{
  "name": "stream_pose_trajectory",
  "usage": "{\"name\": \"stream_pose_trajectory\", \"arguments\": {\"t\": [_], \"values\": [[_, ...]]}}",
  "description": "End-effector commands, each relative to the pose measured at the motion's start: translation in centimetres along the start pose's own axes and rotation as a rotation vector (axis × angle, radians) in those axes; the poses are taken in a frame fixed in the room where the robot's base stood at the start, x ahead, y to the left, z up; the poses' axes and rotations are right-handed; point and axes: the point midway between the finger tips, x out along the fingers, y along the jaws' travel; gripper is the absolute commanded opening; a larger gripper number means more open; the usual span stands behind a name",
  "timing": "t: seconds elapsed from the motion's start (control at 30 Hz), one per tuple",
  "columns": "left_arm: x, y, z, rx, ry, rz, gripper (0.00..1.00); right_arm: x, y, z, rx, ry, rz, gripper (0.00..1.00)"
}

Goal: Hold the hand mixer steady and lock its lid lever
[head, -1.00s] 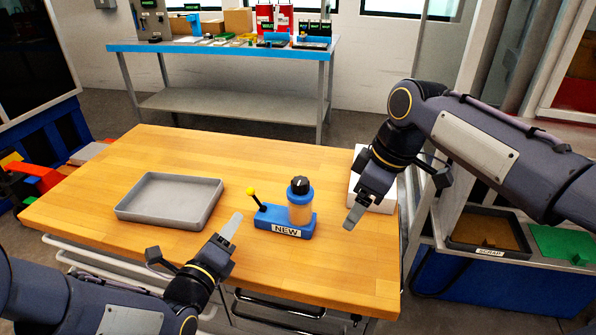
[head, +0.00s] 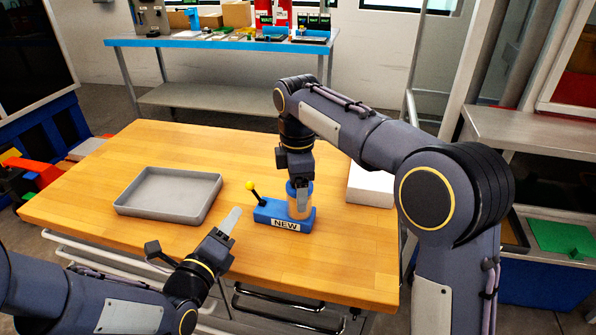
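The hand mixer stands upright on the wooden table, with a blue base (head: 268,211) labelled NEW and a blue-and-tan jar (head: 299,207) on it. Its lever (head: 252,188), a black rod with a yellow knob, tilts up to the left from the base's left end. My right gripper (head: 302,205) points down over the jar from above and hides its black cap. I cannot tell whether its fingers touch the jar. My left gripper (head: 231,220) is just left of the base, apart from it and below the lever in the picture. Its fingers overlap, so its opening is unclear.
An empty grey tray (head: 170,213) lies on the wooden table (head: 110,164) to the left. A white box (head: 370,188) sits at the table's right edge, behind my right arm. A blue-edged bench (head: 220,42) with various items stands at the back.

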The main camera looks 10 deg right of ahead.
Motion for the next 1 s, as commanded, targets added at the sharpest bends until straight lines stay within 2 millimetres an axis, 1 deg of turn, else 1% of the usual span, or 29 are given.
{"name": "stream_pose_trajectory", "arguments": {"t": [0.03,0.1,0.2,0.5,0.53,0.9,1.0], "values": [[0.0,0.0,0.0,0.0,0.0,0.0,0.36,0.7,0.0,0.0,0.001,-0.001,-0.002,0.79],[0.0,0.0,0.0,0.0,0.0,0.0,0.36,1.4,0.0,0.0,0.001,0.0,-0.001,0.79],[0.0,0.0,0.0,0.0,0.0,0.0,0.36,2.0,0.0,0.0,0.001,0.001,0.0,0.79],[0.0,0.0,0.0,0.0,0.0,0.0,0.36,2.4,0.0,0.0,0.001,0.001,0.001,0.79],[0.0,0.0,0.0,0.0,0.0,0.0,0.36,2.4,0.0,0.0,0.001,0.001,0.001,0.77],[0.0,0.0,0.0,0.0,0.0,0.0,0.36,2.3,0.0,0.0,0.001,0.001,0.001,0.29],[0.0,0.0,0.0,0.0,0.0,0.0,0.36,2.3,0.0,0.0,0.001,0.001,0.001,0.18]]}}
